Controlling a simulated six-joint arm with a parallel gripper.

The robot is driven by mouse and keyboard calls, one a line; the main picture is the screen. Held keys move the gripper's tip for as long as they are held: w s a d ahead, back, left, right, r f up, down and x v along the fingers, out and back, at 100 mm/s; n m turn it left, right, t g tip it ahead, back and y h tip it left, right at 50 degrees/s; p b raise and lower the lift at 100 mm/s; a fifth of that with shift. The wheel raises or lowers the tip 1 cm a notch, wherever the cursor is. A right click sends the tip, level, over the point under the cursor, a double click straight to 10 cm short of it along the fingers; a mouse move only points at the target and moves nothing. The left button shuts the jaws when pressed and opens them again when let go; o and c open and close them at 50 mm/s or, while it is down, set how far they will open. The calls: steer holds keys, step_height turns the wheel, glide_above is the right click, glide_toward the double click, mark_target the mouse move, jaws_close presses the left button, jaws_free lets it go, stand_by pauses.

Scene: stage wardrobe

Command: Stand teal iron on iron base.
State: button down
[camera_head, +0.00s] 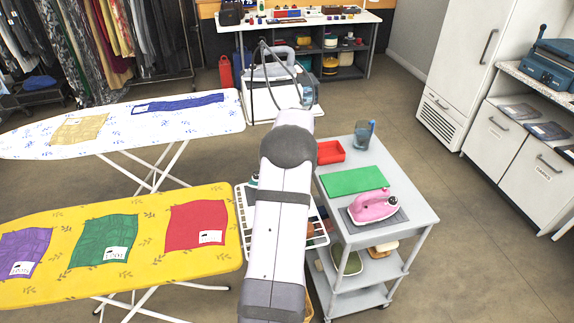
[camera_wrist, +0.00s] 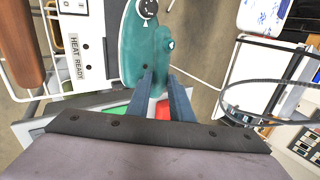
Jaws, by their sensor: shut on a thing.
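The teal iron (camera_wrist: 132,60) fills the upper middle of the wrist view, with a dark and white dial on top. My gripper (camera_wrist: 160,82) is shut on its near end. In the head view my arm hides the gripper and most of the iron; only a small teal patch (camera_head: 253,182) shows beside the arm. A white wire rack (camera_head: 241,205) extends from the yellow board's right end. In the wrist view, white wire (camera_wrist: 45,93) and a "HEAT READY" plate (camera_wrist: 76,58) lie beside the iron. I cannot tell for certain which part is the iron base, or whether the iron touches it.
The yellow board (camera_head: 150,225) and white board (camera_head: 110,125) are at left. Floor is clear at right.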

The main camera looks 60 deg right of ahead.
steer(key=shift+f, duration=0.15)
steer(key=shift+f+p, duration=0.45)
steer(key=shift+f, duration=1.35)
steer(key=shift+f, duration=0.15)
steer(key=c, duration=1.6)
jaws_free()
steer(key=shift+o, duration=0.2)
steer(key=b+v, duration=0.3)
steer(key=v, duration=0.9)
